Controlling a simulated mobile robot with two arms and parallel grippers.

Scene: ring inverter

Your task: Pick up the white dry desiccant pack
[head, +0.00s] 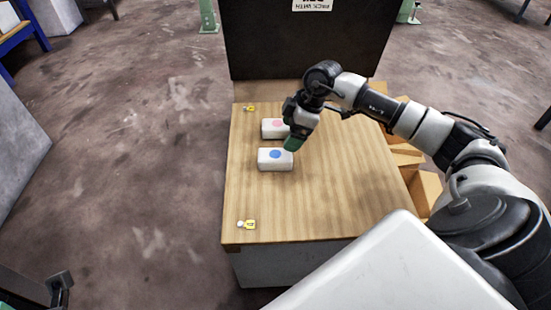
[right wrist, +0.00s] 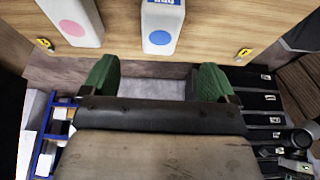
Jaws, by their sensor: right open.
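Two white packs lie on the wooden tabletop. One white pack with a blue dot (head: 265,161) is nearer me; it also shows in the right wrist view (right wrist: 162,20), with a blue label at the view's top edge. The other white pack with a pink dot (head: 268,132) lies just behind it; it also shows in the right wrist view (right wrist: 88,15). My right gripper (head: 293,143) has green fingertips and hovers by the right ends of both packs. In the right wrist view the gripper (right wrist: 157,80) is spread open with nothing between its fingers. My left gripper is not in view.
The wooden tabletop (head: 340,190) is clear to the right of the packs. Small yellow tags (head: 249,225) sit along its left side. A tall dark panel (head: 305,45) stands behind the table. Cardboard boxes (head: 428,187) are at the right.

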